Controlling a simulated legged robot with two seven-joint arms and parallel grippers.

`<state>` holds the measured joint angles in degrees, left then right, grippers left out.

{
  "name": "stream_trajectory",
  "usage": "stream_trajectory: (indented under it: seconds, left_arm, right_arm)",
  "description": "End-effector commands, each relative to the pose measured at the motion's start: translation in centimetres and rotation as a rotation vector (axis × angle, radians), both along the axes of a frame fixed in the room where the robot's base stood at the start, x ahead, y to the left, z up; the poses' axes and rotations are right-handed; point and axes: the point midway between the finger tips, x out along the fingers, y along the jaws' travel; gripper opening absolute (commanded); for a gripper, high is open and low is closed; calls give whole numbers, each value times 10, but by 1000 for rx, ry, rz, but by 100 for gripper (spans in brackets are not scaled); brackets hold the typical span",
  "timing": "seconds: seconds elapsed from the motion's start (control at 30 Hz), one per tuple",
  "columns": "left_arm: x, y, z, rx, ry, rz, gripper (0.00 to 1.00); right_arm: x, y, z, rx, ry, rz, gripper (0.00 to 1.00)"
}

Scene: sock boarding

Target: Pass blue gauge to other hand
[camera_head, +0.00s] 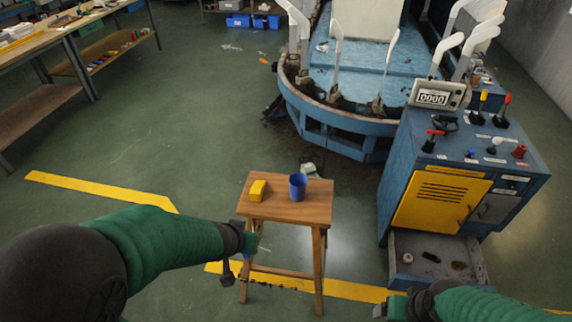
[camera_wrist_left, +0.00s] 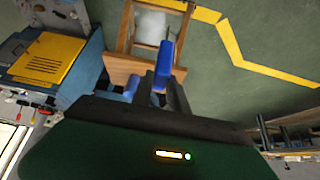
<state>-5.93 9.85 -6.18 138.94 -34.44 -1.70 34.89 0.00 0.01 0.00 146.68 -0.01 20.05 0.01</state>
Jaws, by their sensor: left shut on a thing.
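My left gripper (camera_wrist_left: 163,88) is shut on the blue gauge (camera_wrist_left: 165,55), which sticks out beyond the fingers in the left wrist view. In the head view my left gripper (camera_head: 256,246) is in front of the wooden stool, at its left side and below the top. Only a small blue bit of the gauge (camera_head: 247,256) shows there. My right gripper (camera_head: 380,310) is at the bottom edge of the head view, right of the stool and apart from the gauge. Its fingers are too small and dark to read.
The wooden stool (camera_head: 285,213) carries a yellow block (camera_head: 258,190) and a blue cup (camera_head: 298,187). A blue control cabinet (camera_head: 400,165) with levers stands to the right, with an open tray at its base. A workbench (camera_head: 70,25) is at the far left. Floor left of the stool is clear.

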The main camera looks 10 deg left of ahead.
Motion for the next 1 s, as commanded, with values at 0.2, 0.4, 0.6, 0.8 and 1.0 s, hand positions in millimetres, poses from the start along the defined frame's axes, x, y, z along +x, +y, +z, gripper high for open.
stream_trajectory:
  seconds: [0.2,0.4,0.6,0.8,1.0]
  left_arm:
    - [8,-18,24,-1,-8,-1,0]
    - [23,-66,77,-1,-9,-6,0]
    - [38,-112,130,-3,-8,-7,0]
    - [50,-149,173,-2,-5,-4,0]
    - [55,-162,189,0,-1,-1,0]
  right_arm:
    - [-1,0,0,0,-1,0,82]
    - [0,0,0,0,0,0,82]
    - [0,0,0,0,0,0,82]
    - [0,0,0,0,0,0,82]
    - [3,1,1,10,4,-23,69]
